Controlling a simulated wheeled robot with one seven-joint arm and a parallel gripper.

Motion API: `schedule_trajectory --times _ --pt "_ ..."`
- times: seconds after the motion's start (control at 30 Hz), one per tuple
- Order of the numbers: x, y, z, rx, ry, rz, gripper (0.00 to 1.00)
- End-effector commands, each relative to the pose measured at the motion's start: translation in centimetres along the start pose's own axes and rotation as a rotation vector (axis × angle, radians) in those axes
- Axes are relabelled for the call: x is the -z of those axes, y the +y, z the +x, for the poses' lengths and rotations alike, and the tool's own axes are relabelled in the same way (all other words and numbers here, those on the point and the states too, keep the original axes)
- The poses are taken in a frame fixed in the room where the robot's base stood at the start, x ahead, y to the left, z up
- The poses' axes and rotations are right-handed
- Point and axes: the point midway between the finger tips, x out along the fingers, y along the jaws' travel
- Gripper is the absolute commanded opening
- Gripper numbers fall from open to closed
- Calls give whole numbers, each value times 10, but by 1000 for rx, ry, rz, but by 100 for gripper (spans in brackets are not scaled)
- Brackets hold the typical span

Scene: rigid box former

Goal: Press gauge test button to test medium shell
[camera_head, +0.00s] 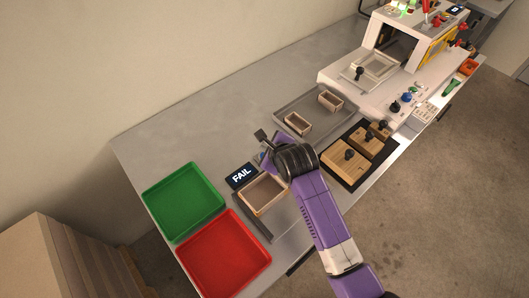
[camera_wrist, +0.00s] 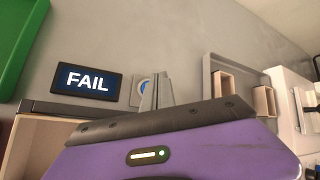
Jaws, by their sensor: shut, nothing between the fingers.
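The gauge display (camera_head: 241,175) reads FAIL in white on dark blue; it also shows in the wrist view (camera_wrist: 88,82). A box shell (camera_head: 264,192) sits at the gauge, just below the display in the head view. The blue test button (camera_wrist: 145,88) shows partly behind my fingers in the wrist view, right of the display. My gripper (camera_head: 262,137) is shut and empty; its fingertips (camera_wrist: 157,90) appear in front of the button. I cannot tell whether they touch it. In the head view my wrist mostly hides the button.
A green tray (camera_head: 184,203) and a red tray (camera_head: 224,254) lie at the left. A grey tray (camera_head: 283,112) holds two small shells (camera_head: 298,122). Wooden blocks with knobs (camera_head: 345,159) sit on a black mat at the right. The box former (camera_head: 402,36) stands behind. The back left tabletop is clear.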

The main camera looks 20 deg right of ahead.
Motion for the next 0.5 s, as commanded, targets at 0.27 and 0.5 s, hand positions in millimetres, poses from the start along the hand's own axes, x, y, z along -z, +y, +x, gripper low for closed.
schedule_trajectory --times 0.27,0.5 --pt "-16 -16 -22 0 0 0 0" --pt "-19 -19 -26 0 0 0 0"
